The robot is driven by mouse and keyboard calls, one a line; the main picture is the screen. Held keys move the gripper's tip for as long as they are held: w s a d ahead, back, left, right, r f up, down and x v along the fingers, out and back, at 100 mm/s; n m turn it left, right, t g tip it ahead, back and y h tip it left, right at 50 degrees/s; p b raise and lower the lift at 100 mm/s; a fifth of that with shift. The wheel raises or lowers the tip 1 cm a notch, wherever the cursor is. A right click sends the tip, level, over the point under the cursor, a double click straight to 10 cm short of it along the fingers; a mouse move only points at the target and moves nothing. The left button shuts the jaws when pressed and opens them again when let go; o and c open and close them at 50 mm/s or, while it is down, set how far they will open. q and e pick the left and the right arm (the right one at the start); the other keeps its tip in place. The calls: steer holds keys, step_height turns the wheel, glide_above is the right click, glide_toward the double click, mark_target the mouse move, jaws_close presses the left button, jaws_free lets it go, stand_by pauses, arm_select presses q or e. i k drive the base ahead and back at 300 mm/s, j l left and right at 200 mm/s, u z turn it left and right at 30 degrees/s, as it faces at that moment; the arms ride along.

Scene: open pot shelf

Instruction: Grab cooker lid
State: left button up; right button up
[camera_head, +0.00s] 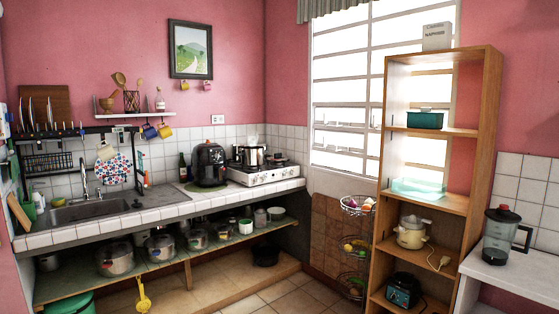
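A cream cooker (411,238) with a cord stands on a middle level of the tall wooden shelf unit (490,110) at the right. A lid (415,221) appears to sit on top of it; its edge is too small to make out clearly. Lidded metal pots also stand on the low shelf under the counter, among them a large pot (116,262) and a second pot (160,250). A metal pot (250,157) stands on the white stove (262,176). Neither of my grippers is in view.
A teal container (425,120), a pale-blue tray (418,188) and a dark teal appliance (403,291) occupy other shelf levels. A wire basket stand (356,248) stands left of the unit. A blender (502,236) stands on the right counter.

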mark_target(278, 157)
steer(key=i+u, duration=0.1)
steer(key=i, duration=2.25)
steer(key=i+u, duration=0.15)
steer(key=i, duration=0.5)
steer(key=i+l+u, duration=0.15)
steer(key=i, duration=0.55)
